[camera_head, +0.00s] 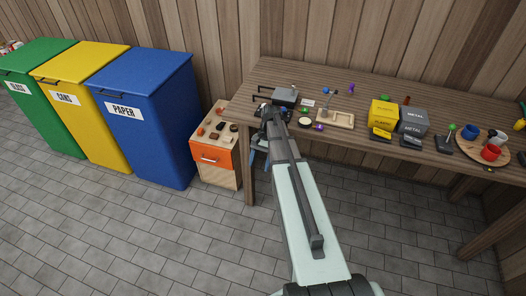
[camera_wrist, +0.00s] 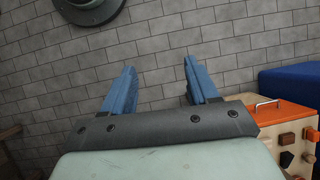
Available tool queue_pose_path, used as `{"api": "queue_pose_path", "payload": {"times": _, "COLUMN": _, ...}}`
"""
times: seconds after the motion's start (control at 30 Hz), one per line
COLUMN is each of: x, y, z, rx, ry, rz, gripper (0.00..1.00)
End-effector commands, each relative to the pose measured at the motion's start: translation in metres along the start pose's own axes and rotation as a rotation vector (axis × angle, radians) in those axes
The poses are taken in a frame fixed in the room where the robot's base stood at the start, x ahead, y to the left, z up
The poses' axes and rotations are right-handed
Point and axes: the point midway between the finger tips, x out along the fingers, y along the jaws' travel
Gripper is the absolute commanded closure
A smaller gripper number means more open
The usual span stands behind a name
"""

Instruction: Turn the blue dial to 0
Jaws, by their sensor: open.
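My gripper (camera_wrist: 159,78) has two blue fingers, spread apart with nothing between them. Its wrist view faces the paved floor, away from the bench top. In the head view blue parts of my gripper (camera_head: 260,158) show beside the bench's left front leg, below the top, mostly hidden by my arm. I cannot clearly make out the blue dial. A small blue piece (camera_head: 326,91) lies toward the back left of the workbench (camera_head: 375,82), but it is too small to tell whether it is the dial. No number or marking is readable.
An orange-drawer cabinet (camera_head: 212,156) stands left of the bench, also in the wrist view (camera_wrist: 270,108). Blue (camera_head: 145,120), yellow (camera_head: 85,100) and green (camera_head: 45,100) bins stand farther left. Yellow (camera_head: 382,113) and grey (camera_head: 412,121) boxes and a round board (camera_head: 470,147) occupy the bench.

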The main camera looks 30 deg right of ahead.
Motion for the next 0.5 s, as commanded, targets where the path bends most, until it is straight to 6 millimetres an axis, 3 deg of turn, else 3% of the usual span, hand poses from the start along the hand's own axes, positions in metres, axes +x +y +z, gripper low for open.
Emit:
{"api": "queue_pose_path", "payload": {"times": 0.2, "x": 0.029, "y": 0.002, "z": 0.007, "rx": -0.027, "ry": -0.004, "rz": 0.021, "gripper": 0.41}}
{"api": "queue_pose_path", "payload": {"times": 0.5, "x": 0.045, "y": 0.003, "z": 0.010, "rx": -0.043, "ry": -0.005, "rz": 0.035, "gripper": 0.41}}
